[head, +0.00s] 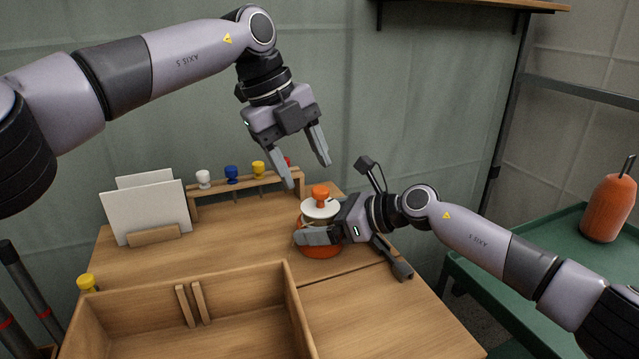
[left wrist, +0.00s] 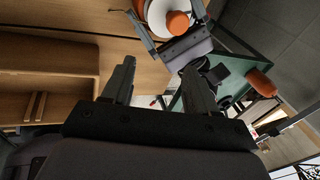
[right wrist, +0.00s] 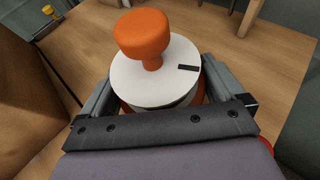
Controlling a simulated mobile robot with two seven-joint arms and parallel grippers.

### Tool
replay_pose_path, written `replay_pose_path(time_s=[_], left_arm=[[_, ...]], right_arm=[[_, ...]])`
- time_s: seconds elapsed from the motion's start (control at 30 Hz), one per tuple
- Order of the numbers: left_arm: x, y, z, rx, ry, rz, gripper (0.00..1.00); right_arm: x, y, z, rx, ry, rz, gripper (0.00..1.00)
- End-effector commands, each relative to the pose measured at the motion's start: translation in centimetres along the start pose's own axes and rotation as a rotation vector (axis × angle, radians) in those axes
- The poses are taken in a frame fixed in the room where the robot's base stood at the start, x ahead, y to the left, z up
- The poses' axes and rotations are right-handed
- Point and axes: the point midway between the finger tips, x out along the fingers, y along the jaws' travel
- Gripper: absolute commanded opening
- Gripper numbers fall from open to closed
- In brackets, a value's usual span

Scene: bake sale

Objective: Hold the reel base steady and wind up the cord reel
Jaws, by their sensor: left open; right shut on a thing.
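The cord reel stands upright on the table, with a white top disc (head: 320,209), an orange knob (head: 320,193) and an orange base (head: 322,251). My right gripper (head: 310,236) is shut on the reel low down, one finger on each side of it. The right wrist view shows the white disc (right wrist: 152,77) with a black mark and the orange knob (right wrist: 143,36) between the fingers. My left gripper (head: 308,172) is open and empty, above the reel and apart from the knob. The reel's lower part is partly hidden by my right gripper.
A wooden open box (head: 291,300) stands at the front left. Behind are a rack (head: 251,184) with coloured knobs and a holder with white cards (head: 147,212). A green table (head: 486,278) with an orange bottle (head: 606,207) stands right. The table's front right is clear.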

Motion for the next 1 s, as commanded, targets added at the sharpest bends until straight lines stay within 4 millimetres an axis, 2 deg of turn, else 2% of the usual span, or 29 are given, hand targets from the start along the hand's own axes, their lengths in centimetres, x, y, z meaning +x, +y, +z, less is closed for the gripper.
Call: replay_pose_path(time_s=[0.1,0.23,0.4,0.53,0.67,1.0], left_arm=[[-1.0,-1.4,-1.1,0.207,-0.15,0.092,0.58],[-2.1,-2.6,-1.8,0.379,-0.283,0.177,0.58],[-3.2,-3.5,-2.3,0.504,-0.387,0.247,0.58],[-3.1,-3.7,-2.2,0.535,-0.413,0.266,0.58],[-1.7,-3.5,-1.5,0.537,-0.412,0.269,0.58],[4.2,-2.5,1.5,0.533,-0.411,0.267,0.58]], right_arm=[[0.0,0.0,-0.1,0.001,0.001,0.0,0.58],[0.0,0.0,-0.1,0.001,0.001,0.0,0.58],[0.0,0.0,0.0,0.001,0.001,0.0,0.58],[0.0,0.0,0.0,0.001,0.0,0.0,0.58],[0.0,0.0,0.0,0.001,0.0,0.001,0.58],[0.0,0.0,0.0,0.001,0.0,0.001,0.58]])
